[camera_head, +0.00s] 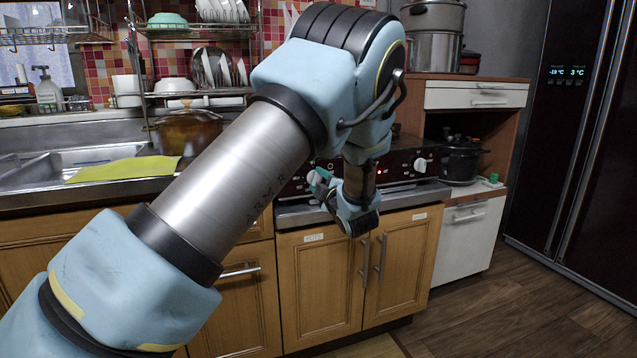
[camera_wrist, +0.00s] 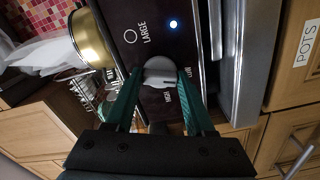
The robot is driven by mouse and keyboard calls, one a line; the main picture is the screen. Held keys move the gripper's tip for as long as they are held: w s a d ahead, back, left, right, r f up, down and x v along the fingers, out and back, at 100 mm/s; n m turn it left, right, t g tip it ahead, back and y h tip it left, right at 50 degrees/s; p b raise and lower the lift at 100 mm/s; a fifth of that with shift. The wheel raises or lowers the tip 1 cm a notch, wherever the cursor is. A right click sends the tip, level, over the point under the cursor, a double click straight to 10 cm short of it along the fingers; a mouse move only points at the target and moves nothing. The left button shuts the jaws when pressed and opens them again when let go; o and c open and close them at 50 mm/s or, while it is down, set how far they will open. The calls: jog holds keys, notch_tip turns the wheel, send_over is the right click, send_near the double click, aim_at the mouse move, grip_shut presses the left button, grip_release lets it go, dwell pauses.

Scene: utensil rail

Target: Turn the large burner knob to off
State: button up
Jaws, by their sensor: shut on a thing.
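The large burner knob (camera_wrist: 160,74) is a pale round knob on the dark stove panel (camera_wrist: 150,15), under the printed word LARGE in the wrist view. My gripper (camera_wrist: 160,88) has its two green fingers on either side of the knob and is shut on it. Small printed words sit beside the knob; the fingers hide part of it, and I cannot tell its exact setting. In the head view my gripper (camera_head: 319,179) is at the left part of the stove front, and my arm hides much of the panel.
Another white knob (camera_head: 420,165) is on the right of the panel. A brass-coloured pot (camera_wrist: 91,38) stands close to the knob in the wrist view. Cabinet doors with handles (camera_head: 381,252) lie below the stove. A black pot (camera_head: 461,162) sits on the right shelf.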

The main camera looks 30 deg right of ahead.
grip_shut()
